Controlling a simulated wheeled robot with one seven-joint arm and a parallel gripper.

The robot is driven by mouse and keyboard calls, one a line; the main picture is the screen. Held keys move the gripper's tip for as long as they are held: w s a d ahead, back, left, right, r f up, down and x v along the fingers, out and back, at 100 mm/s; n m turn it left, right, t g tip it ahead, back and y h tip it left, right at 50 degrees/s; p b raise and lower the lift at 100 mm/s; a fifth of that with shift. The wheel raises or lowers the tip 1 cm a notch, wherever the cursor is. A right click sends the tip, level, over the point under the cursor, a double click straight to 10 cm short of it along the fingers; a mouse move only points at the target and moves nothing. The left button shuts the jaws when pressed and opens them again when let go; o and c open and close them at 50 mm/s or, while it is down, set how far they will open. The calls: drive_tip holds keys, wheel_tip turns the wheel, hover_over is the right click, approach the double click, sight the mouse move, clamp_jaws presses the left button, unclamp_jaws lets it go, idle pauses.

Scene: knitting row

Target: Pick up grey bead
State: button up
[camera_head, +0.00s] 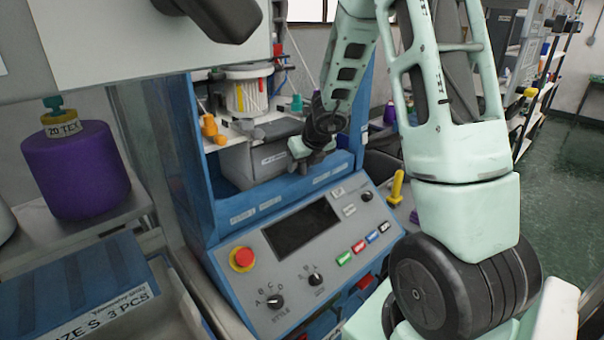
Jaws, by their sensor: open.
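I cannot make out a grey bead for certain; it may be hidden or too small to tell. My gripper (306,166) is at the end of my pale green arm, in the recess of the blue machine (188,150). It is open, beside the right front of a grey box (256,163). The fingertips are small and dark here, and nothing shows clearly between them. A grey rounded piece (279,128) lies on top of the box, left of my wrist.
A sloped control panel (335,262) with a red button (243,259) lies below the recess. Orange and teal pieces stand around a white needle cylinder (247,95). A purple yarn cone (76,170) stands at left. A yellow-handled tool (397,187) is right of the panel.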

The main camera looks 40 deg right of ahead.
drive_tip(key=shift+w+f, duration=0.1)
clamp_jaws()
drive_tip(key=shift+s+r, duration=0.35)
drive_tip(key=shift+r, duration=0.1)
drive_tip(key=s+a+r+p, duration=0.2)
drive_tip(key=s+r, duration=0.5)
drive_tip(key=s, duration=0.5)
drive_tip(key=shift+s+a, duration=0.4)
drive_tip(key=shift+a, duration=0.3)
